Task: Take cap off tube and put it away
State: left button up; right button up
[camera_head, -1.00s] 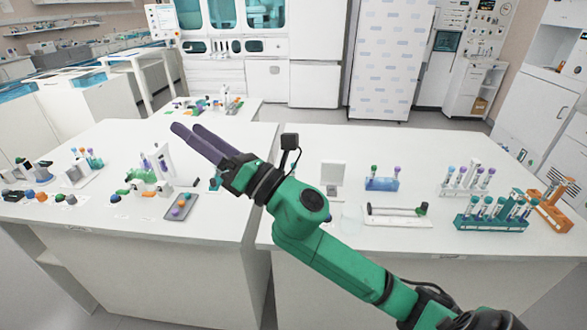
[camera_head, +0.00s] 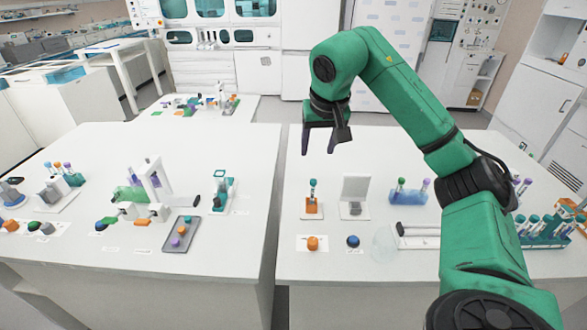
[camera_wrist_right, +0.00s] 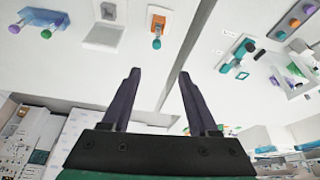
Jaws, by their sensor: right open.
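My right gripper (camera_head: 323,143) is open and empty, held above the far part of the right table with its fingers pointing down. In the right wrist view the fingers (camera_wrist_right: 159,74) are spread with nothing between them. A capped tube (camera_head: 313,190) stands upright in a small orange holder (camera_head: 313,207) on the right table, below and in front of the gripper. The holder (camera_wrist_right: 157,27) and the tube's teal cap (camera_wrist_right: 156,43) also show in the right wrist view, beyond the fingertips. My left gripper is not in view.
A white stand (camera_head: 354,193) is beside the orange holder. An orange cap (camera_head: 312,243) and a blue cap (camera_head: 352,241) lie nearer the front edge. A gap separates the two tables.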

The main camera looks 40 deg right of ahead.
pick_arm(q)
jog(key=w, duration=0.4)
pick_arm(e)
notch_tip(320, 180, down, 2)
jog(key=w, duration=0.2)
jog(key=p, duration=0.1)
send_near(314, 181)
notch_tip(314, 181, down, 2)
jog(key=p+x, duration=0.1)
jog(key=x, duration=0.1)
jog(key=w+p+x, duration=0.1)
jog(key=x, duration=0.2)
jog(key=shift+d, duration=0.1)
jog(key=shift+f, duration=0.25)
jog(key=shift+s+d, duration=0.1)
jog(key=shift+s, duration=0.1)
jog(key=c, duration=0.4)
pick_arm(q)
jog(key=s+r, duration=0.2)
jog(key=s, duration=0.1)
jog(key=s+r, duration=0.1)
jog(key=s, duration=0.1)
pick_arm(e)
jog(key=shift+w, duration=0.1)
grip_shut()
